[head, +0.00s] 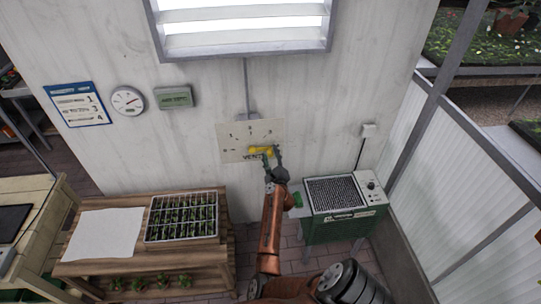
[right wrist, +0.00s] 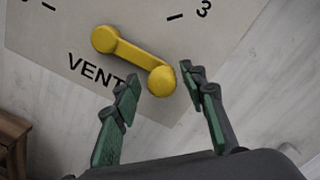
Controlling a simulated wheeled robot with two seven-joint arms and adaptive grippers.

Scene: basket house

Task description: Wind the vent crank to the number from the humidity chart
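My left gripper is out of view.
A round dial gauge (head: 127,101) and a green display (head: 174,97) hang beside the chart. A wooden bench (head: 190,255) with a seedling tray (head: 182,239) and white sheet stands at lower left. A green machine (head: 340,227) stands right of my arm.

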